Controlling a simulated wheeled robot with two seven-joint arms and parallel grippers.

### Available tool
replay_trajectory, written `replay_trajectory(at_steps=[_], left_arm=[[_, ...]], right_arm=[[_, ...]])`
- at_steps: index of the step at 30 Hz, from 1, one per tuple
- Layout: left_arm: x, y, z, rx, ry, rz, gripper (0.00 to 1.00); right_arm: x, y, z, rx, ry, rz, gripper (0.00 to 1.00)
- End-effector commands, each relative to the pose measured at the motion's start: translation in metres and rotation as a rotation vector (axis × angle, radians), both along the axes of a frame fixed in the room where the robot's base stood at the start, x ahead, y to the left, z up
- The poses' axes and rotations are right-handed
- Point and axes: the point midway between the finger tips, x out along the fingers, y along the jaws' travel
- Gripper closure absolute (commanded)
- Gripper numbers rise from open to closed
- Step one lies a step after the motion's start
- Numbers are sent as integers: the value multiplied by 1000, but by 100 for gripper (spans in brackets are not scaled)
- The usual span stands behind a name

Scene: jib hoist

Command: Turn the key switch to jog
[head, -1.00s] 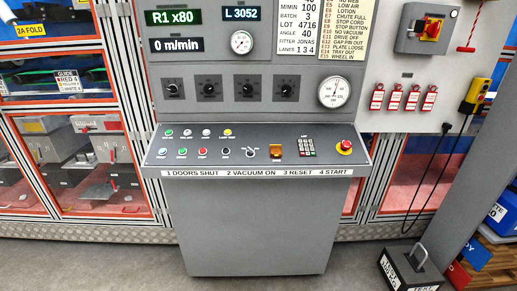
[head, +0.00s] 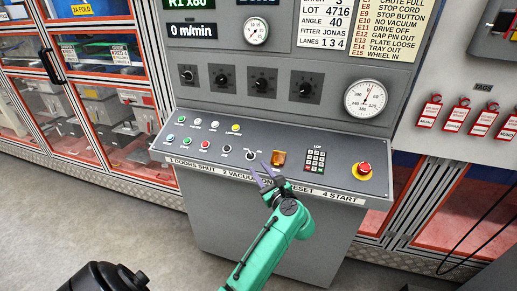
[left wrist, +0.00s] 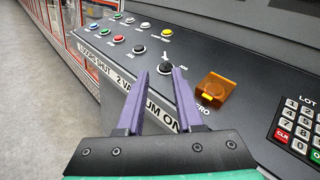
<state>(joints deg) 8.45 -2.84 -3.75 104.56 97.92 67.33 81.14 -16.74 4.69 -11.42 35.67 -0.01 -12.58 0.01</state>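The key switch (head: 250,153) is a small dark round switch on the sloping console, left of the amber flip cover. In the left wrist view the switch (left wrist: 165,67) shows just beyond the fingertips, with small labels around it too small to read surely. Its exact setting is unclear. My left gripper (head: 261,168) is over the console's front part, just in front of the switch. In the left wrist view its two purple fingers (left wrist: 159,74) are apart with nothing between them. Whether they touch the panel I cannot tell. My right gripper is not in view.
The amber cover (head: 279,158) sits close right of the switch, then a keypad (head: 316,159) and a red stop button (head: 364,168). The upright panel with gauges (head: 366,98) rises behind.

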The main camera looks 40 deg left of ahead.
Motion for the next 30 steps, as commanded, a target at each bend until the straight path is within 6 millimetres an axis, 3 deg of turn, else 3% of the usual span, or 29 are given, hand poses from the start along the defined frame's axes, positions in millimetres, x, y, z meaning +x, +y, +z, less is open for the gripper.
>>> replay_trajectory(at_steps=[5, 12, 22, 24, 25, 30], left_arm=[[24, 44, 7, 6, 2, 0, 64], [47, 86, 2, 5, 3, -1, 64], [50, 92, 0, 1, 3, -3, 64], [50, 92, 0, 3, 3, -3, 91], [50, 92, 0, 3, 3, -3, 100], [50, 92, 0, 3, 3, -4, 100]], right_arm=[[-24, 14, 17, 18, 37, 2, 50], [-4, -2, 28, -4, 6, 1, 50], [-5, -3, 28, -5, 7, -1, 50], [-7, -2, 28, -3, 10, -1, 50], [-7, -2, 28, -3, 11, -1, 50], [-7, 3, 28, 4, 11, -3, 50]])
